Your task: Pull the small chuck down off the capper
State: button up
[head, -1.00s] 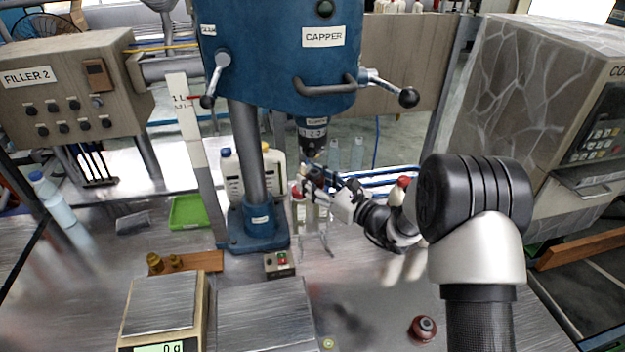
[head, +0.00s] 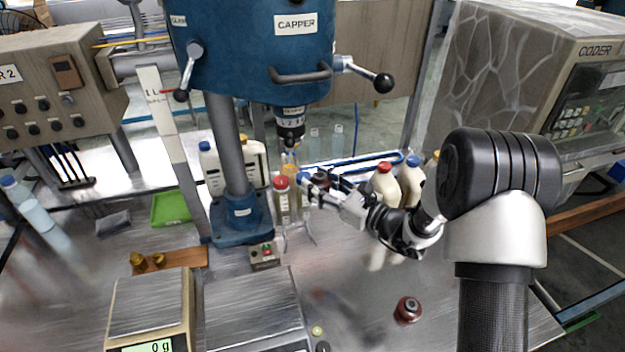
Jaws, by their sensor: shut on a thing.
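The blue capper (head: 262,55) stands at the back centre, with its numbered spindle (head: 290,122) pointing down. My gripper (head: 317,180) is below and to the right of the spindle's lower end, apart from it. Its fingers are shut on a small dark piece, the small chuck (head: 321,179), which is partly hidden by the fingers and small in view. The spindle's dark tip shows above a yellowish item (head: 291,168), with clear space between spindle and gripper.
A red-capped bottle (head: 281,198) stands close left of my gripper, beside the capper's column. White bottles (head: 384,184) stand behind my wrist. A scale (head: 150,302), a green tray (head: 170,208) and a dark red round item (head: 408,309) are on the bench.

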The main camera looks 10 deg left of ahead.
aim_at(328, 189)
jog(key=shift+v, duration=2.15)
